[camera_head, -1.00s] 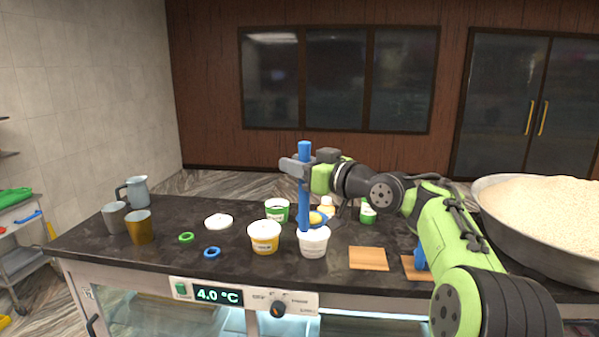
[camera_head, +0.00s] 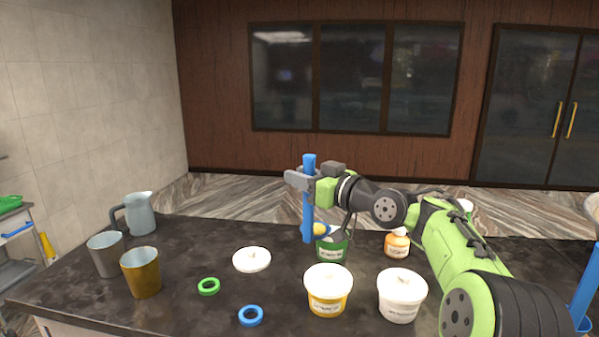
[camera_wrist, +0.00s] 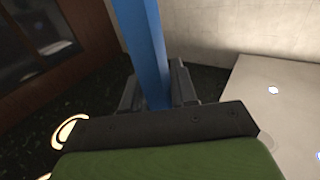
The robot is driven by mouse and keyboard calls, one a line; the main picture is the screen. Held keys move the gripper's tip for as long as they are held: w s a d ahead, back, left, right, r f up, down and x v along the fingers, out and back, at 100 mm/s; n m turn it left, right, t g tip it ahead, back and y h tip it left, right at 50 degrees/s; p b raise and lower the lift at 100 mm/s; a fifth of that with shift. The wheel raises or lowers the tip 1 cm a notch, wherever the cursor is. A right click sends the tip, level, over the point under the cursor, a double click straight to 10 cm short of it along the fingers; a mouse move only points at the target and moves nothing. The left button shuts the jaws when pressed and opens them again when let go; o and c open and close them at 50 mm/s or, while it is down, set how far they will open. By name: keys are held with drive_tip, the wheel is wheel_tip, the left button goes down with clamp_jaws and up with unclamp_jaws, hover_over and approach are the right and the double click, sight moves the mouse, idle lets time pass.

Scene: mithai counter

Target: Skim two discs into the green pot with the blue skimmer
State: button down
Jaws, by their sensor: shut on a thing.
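My gripper (camera_head: 303,181) is shut on the upright blue skimmer handle (camera_head: 309,210), which also shows between the fingers in the wrist view (camera_wrist: 146,50). The skimmer's lower end is at the left side of the green pot (camera_head: 331,253) in the head view. A small yellowish piece (camera_head: 320,229) shows beside the handle at the pot's rim. I cannot tell whether it lies on the skimmer or in the pot. The skimmer's bowl and the pot's inside are mostly hidden.
White-topped tubs (camera_head: 328,301) (camera_head: 402,298) stand in front of the pot; an orange jar (camera_head: 397,243) stands right. A white lid (camera_head: 252,259), green ring (camera_head: 208,287) and blue ring (camera_head: 251,316) lie left. Metal cups (camera_head: 141,273) and a jug (camera_head: 139,214) stand farther left.

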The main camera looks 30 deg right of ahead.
drive_tip(key=s+d+r+m+t+p, duration=0.1)
drive_tip(key=d+r+m+t+p, duration=0.1)
drive_tip(key=d+m+p, duration=0.5)
drive_tip(key=d+m+t, duration=0.1)
drive_tip(key=d, duration=0.1)
drive_tip(key=shift+s+d+r+h, duration=0.15)
drive_tip(key=shift+d+r+h, duration=0.15)
drive_tip(key=shift+h, duration=0.1)
drive_tip(key=shift+d+f+t, duration=0.1)
drive_tip(key=shift+t, duration=0.2)
drive_tip(key=shift+s+d+f+m+t+h, duration=0.15)
drive_tip(key=shift+d+f+m+t+h, duration=0.25)
drive_tip(key=shift+d+m, duration=0.6)
drive_tip(key=shift+s+d+f+m+t+h, duration=0.25)
drive_tip(key=shift+d+m+h, duration=0.3)
drive_tip(key=shift+d+m, duration=0.4)
drive_tip(key=shift+s+d+f+m+t+h, duration=0.1)
drive_tip(key=shift+d+f+m+t+h, duration=0.3)
drive_tip(key=shift+d+m, duration=0.6)
drive_tip(key=shift+a+r+g, duration=0.1)
drive_tip(key=shift+a+g, duration=0.1)
drive_tip(key=shift+g, duration=0.05)
